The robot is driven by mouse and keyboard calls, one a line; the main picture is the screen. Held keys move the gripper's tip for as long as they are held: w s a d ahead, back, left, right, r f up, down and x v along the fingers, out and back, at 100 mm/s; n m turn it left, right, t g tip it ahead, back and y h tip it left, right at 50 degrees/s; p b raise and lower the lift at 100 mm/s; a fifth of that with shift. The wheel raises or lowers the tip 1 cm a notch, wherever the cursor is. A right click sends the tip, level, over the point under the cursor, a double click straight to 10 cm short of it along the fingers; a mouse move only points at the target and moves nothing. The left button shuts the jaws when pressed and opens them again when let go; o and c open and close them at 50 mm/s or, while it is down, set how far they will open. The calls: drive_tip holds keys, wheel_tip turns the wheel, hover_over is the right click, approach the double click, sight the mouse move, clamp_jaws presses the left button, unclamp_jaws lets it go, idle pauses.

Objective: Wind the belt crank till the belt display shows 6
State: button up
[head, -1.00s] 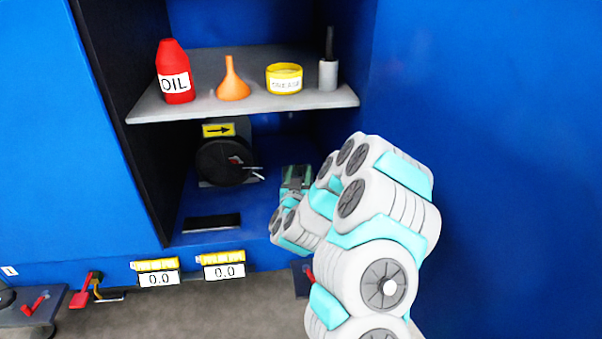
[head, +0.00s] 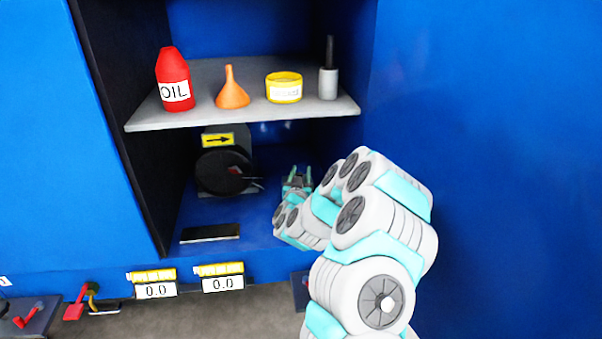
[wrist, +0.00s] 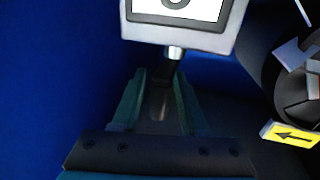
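A dark crank wheel (head: 222,172) with a thin pale rod at its right stands in the recess under the shelf, below a yellow sign (head: 217,140) with an arrow pointing right. In the wrist view the wheel (wrist: 302,92) is partly cut off at the right edge. A white display (wrist: 178,8), partly cut off, shows part of a digit. Two front displays (head: 156,290) (head: 223,284) read 0.0; their yellow labels are unreadable.
A grey shelf (head: 245,117) above the wheel bears an oil bottle (head: 174,80), orange funnel (head: 232,90), yellow tin (head: 284,88) and grey cylinder (head: 328,82). A dark flat plate (head: 210,232) is on the recess floor. Red handles (head: 76,305) are at lower left.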

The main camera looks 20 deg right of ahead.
clamp_jaws()
drive_tip(key=shift+a+m+h+p, duration=0.3)
drive_tip(key=shift+h+p, duration=0.1)
drive_tip(key=shift+p, duration=0.15)
